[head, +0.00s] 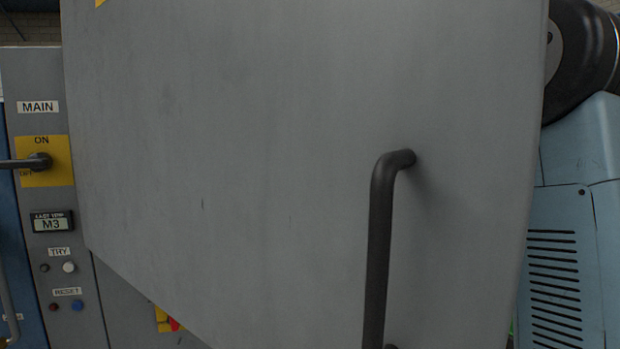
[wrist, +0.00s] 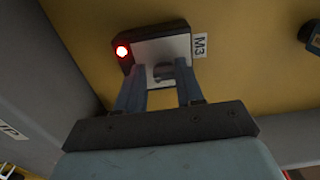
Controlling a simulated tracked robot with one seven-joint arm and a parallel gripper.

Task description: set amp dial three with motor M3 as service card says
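In the wrist view, a dark unit with a white face (wrist: 150,50) is mounted on a yellow panel beside a label reading M3 (wrist: 200,45). A red lamp (wrist: 122,51) on it is lit. A small grey knob (wrist: 166,72) sticks out of its face. My gripper (wrist: 162,78) is open at this unit, its two fingers apart on either side of the knob; whether they touch it I cannot tell. No scale or service card is readable. The head view does not show the gripper; a large grey door (head: 270,150) blocks the inside.
The door's dark bar handle (head: 381,250) faces me. Left of the door are the MAIN switch lever (head: 38,161), pointing left, a LAST TRIP display (head: 52,223) reading M3, a white TRY button (head: 69,267) and a blue RESET button (head: 77,305). Grey walls flank the yellow panel.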

